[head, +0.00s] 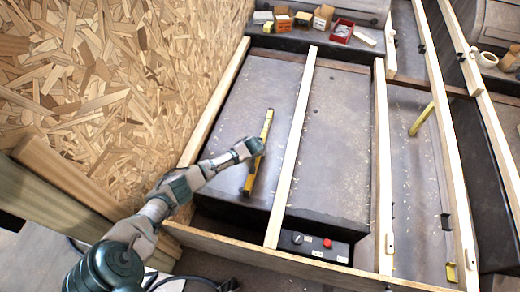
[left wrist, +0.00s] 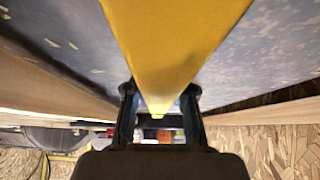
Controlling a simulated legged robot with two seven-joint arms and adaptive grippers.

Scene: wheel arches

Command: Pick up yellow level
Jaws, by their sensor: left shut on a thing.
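The yellow level (head: 249,180) is a long yellow bar over the grey panel (head: 225,135) between the two left wooden battens. My left gripper (head: 255,147) reaches in from the left and is shut on the level near its middle. In the left wrist view the yellow level (left wrist: 172,40) runs between the two dark fingers of my left gripper (left wrist: 160,98). I cannot tell whether the level touches the panel or is just above it. My right gripper is in neither view.
Wooden battens (head: 296,150) divide the grey surface, with a chipboard wall (head: 110,70) at left. Small boxes and a red tray (head: 341,31) stand at the back. Another yellow bar (head: 421,118) lies at right. A control box (head: 314,246) sits in front.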

